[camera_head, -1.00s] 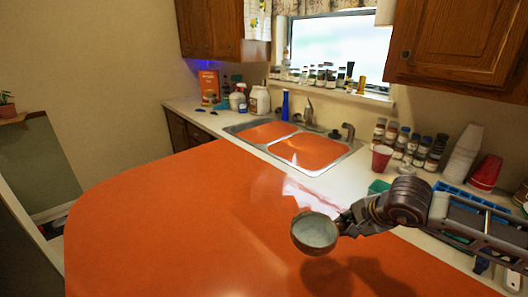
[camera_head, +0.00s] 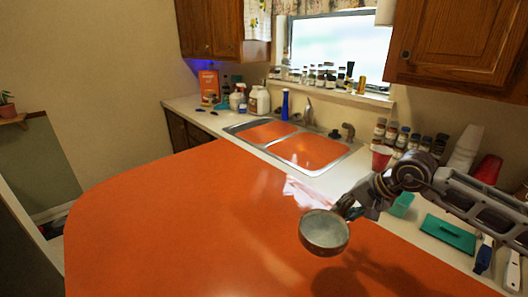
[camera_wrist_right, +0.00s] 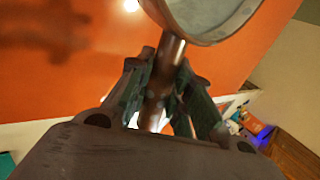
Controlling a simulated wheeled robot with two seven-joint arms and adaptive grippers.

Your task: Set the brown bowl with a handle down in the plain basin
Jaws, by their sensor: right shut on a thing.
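The brown bowl with a handle (camera_head: 325,232) is held above the orange countertop, its pale inside facing the head camera. My right gripper (camera_head: 349,207) is shut on its handle. In the right wrist view the brown handle (camera_wrist_right: 164,75) runs between the two fingers and the bowl's rim (camera_wrist_right: 205,40) shows at the top. The sink has two basins beyond the bowl: a left basin (camera_head: 266,132) and a right basin (camera_head: 308,150), both showing orange inside. I cannot tell which one is plain. My left gripper is not in view.
A faucet (camera_head: 308,110) and a blue bottle (camera_head: 285,104) stand behind the sink. A red cup (camera_head: 381,158), spice jars and a teal container (camera_head: 402,204) stand to its right. A pinkish-white cloth-like patch (camera_head: 305,192) lies near the sink's front. The orange countertop (camera_head: 170,220) is clear at left.

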